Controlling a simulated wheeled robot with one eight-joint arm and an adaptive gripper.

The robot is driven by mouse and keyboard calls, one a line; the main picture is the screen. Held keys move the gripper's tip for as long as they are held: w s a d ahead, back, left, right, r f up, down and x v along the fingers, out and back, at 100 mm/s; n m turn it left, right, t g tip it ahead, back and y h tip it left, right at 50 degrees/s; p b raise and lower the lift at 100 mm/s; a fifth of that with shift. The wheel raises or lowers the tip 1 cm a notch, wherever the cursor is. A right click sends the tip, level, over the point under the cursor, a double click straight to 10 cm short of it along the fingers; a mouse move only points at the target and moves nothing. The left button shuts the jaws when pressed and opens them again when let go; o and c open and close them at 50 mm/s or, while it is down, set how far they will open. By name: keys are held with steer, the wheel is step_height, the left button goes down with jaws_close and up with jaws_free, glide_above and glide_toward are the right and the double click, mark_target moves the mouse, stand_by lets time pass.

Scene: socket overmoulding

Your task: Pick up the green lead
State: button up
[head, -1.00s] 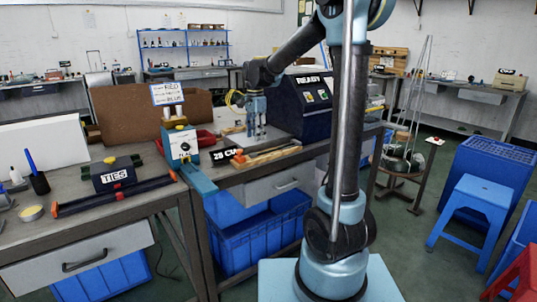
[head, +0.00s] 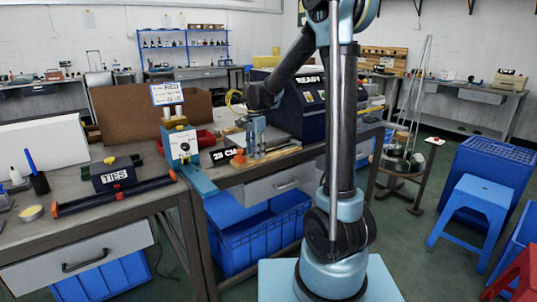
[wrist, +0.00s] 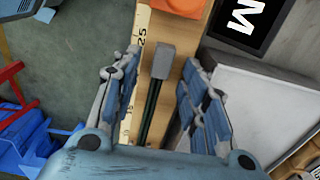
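A dark green lead (wrist: 150,112) with a grey rectangular end (wrist: 162,62) lies along a wooden measuring board (wrist: 197,28) in the wrist view. My gripper (wrist: 159,72) is open, with one blue-padded finger on each side of the lead. I see no finger clearly touching it. In the head view my gripper (head: 256,152) is down at the wooden board (head: 283,152) on the bench. The lead itself cannot be made out in that view.
An orange-red block (wrist: 182,5) sits at the board's end. A blue-white device (head: 183,148) stands to the left, and a dark READY machine (head: 300,105) stands behind. The bench front edge is close to the board.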

jaws_close()
steer(key=shift+r, duration=0.15)
